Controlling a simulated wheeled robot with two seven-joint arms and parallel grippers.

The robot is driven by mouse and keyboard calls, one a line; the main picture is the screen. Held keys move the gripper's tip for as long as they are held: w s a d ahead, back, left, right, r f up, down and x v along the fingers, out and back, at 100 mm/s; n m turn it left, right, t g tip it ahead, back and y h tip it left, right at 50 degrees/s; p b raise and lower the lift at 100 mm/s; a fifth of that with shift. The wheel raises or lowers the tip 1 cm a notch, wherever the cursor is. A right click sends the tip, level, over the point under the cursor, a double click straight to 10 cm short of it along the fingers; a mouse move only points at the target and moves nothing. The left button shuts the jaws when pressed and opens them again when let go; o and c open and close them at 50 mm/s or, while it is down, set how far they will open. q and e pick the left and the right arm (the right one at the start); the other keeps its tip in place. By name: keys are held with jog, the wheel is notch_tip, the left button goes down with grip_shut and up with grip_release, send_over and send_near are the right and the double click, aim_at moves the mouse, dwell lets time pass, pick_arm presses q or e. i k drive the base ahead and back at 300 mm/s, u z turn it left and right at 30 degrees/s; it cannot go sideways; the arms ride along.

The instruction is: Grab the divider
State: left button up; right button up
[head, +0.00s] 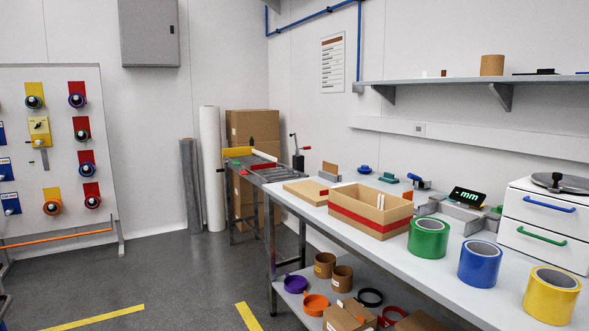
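I cannot tell for certain which thing is the divider. An open cardboard box (357,218) with a red band stands on the workbench, and thin white upright pieces (380,201) show inside its right part. Most of the box's inside is hidden by its front wall. A small brown upright panel (330,169) stands behind the box, beside a flat tan board (306,191). Neither of my grippers is in view, and nothing is touching these things.
The workbench (420,274) also bears green (428,238), blue (479,264) and yellow (550,295) tape rolls along its front. A digital gauge (467,197) and white drawers (545,225) stand behind them. A lower shelf holds rings and cartons. The grey floor at left is open.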

aim_at(329, 167)
jog(key=u, duration=0.75)
jog(key=i, duration=2.45)
jog(key=u, duration=0.05)
